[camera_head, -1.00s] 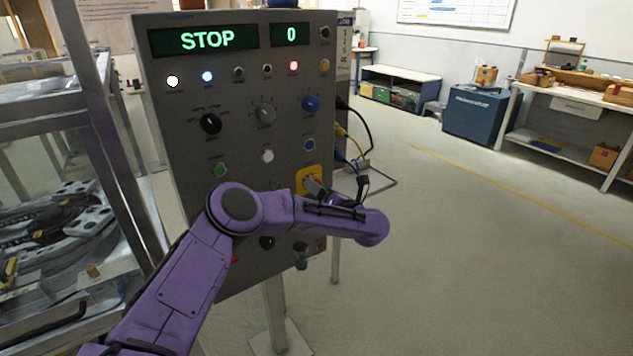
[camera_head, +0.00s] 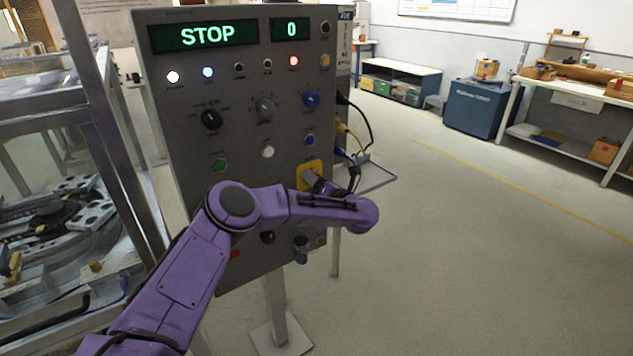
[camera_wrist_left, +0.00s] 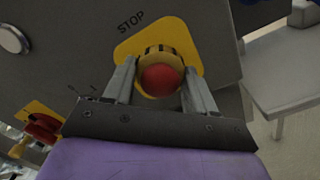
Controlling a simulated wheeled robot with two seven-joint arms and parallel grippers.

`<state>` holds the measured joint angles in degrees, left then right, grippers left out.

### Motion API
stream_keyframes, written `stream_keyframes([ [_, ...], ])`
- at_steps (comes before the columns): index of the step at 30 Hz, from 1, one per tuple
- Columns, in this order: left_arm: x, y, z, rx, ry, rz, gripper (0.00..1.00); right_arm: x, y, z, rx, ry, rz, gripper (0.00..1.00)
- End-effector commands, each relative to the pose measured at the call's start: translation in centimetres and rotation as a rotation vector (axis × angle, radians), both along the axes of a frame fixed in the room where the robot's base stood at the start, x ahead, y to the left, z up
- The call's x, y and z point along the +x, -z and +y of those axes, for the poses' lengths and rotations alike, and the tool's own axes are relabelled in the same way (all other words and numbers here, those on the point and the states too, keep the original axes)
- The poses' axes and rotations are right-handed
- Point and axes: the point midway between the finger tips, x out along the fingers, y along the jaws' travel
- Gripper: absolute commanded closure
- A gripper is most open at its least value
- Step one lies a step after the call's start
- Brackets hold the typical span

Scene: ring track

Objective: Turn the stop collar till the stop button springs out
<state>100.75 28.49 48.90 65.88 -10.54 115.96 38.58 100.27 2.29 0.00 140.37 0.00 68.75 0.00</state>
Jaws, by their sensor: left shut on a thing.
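The stop button (camera_wrist_left: 161,79) is a red dome inside a yellow stop collar (camera_wrist_left: 158,52) with dark marks, on a yellow plate labelled STOP in the left wrist view. My left gripper (camera_wrist_left: 158,88) has one finger on each side of the collar and is shut on it. In the head view the yellow plate (camera_head: 303,177) shows at the panel's lower right, and my purple left arm reaches to it. The button and collar are mostly hidden there by my gripper. I cannot tell whether the button is in or out. My right gripper is not in view.
The grey control panel (camera_head: 235,130) carries several knobs and lamps, and its display (camera_head: 207,35) reads STOP. A red and yellow switch (camera_wrist_left: 42,127) sits near the collar. Cables (camera_head: 357,140) hang at the panel's right edge. The floor to the right is clear.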

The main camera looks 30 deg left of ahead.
Motion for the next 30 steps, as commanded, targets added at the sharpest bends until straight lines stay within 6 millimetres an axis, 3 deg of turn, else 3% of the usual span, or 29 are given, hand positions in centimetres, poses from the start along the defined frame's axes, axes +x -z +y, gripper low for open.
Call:
stream_keyframes([
  [30,0.09,-0.03,-0.16,0.278,0.003,0.664,0.74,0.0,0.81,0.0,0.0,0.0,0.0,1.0],
])
